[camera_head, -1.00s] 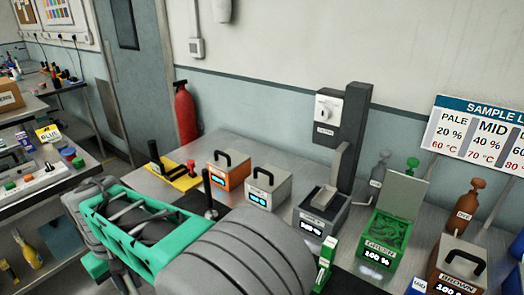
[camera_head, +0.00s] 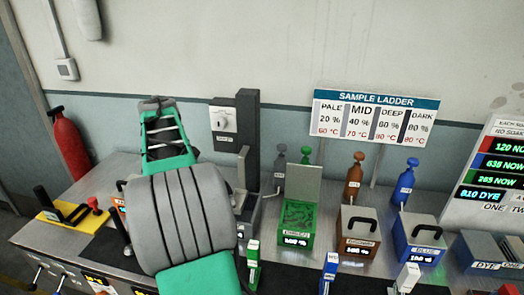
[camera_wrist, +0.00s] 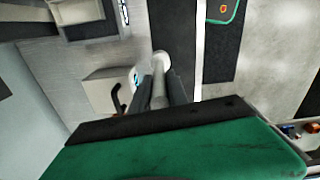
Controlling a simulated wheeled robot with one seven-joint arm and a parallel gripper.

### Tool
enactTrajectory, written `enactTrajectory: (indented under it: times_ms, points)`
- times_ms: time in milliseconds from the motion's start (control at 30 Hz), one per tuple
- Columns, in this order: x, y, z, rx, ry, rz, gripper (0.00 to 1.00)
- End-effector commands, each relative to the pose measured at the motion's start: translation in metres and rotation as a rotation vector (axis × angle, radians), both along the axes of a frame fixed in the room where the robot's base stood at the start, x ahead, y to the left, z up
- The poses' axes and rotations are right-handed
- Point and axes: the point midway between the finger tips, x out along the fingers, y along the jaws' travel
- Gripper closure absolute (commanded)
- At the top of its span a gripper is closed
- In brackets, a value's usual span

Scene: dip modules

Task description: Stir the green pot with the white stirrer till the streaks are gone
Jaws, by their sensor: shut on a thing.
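The green pot (camera_head: 296,222) stands on the bench right of my arm in the head view, with its lid tilted up at the back. Darker streaks show on its green surface, and its front label reads 100 %. In the wrist view my gripper (camera_wrist: 162,92) is shut on a pale rod with a round end, which looks like the white stirrer (camera_wrist: 159,66). The stirrer is apart from the green pot, over the bench. My arm hides the gripper and stirrer in the head view.
A brown pot (camera_head: 357,232) and a blue pot (camera_head: 418,240), both lidded, stand right of the green pot. Bottles (camera_head: 354,177) line the back. A grey post (camera_head: 247,135) rises to the left. Small upright packs (camera_head: 253,265) stand in front.

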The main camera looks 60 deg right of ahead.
Motion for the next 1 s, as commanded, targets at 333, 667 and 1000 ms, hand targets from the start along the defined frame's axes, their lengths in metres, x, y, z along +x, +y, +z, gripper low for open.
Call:
enactTrajectory:
  times_ms: [333,667,1000]
  points:
    - [-0.151,-0.165,0.065,-0.003,0.0,0.197,1.0]
    - [-0.283,-0.224,0.048,-0.004,0.002,0.346,1.0]
    - [-0.291,-0.227,0.031,-0.005,0.002,0.36,1.0]
